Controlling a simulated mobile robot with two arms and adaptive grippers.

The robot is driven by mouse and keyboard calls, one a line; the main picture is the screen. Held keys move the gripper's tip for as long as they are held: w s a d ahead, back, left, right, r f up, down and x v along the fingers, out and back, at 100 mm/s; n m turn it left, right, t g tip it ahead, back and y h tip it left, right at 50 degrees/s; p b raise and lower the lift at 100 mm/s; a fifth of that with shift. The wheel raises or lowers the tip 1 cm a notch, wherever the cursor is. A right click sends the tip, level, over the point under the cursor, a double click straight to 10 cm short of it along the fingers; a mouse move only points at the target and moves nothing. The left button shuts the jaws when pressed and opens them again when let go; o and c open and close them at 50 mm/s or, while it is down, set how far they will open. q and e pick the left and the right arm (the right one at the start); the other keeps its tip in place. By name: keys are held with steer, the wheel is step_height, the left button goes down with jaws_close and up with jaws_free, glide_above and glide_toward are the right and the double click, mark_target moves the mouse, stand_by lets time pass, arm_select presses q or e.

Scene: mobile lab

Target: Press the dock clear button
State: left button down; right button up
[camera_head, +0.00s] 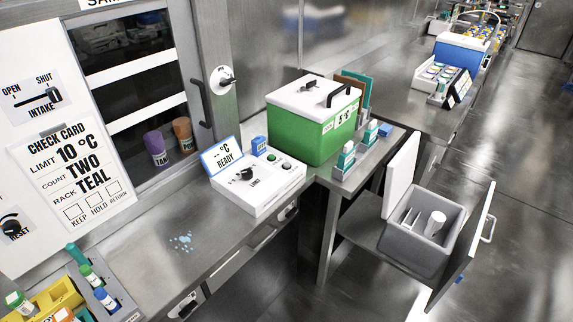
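A white control box (262,196) stands on the steel counter. Its small display (221,155) reads "-- °C READY". Neither of my grippers is in view.
A green cooler (305,140) with a white lid stands behind the box. A grey open bin (405,247) is at right. Left are a check card (72,172), a RESET knob (10,225) and a vial rack (105,280). Blue droplets (181,241) lie on otherwise clear counter.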

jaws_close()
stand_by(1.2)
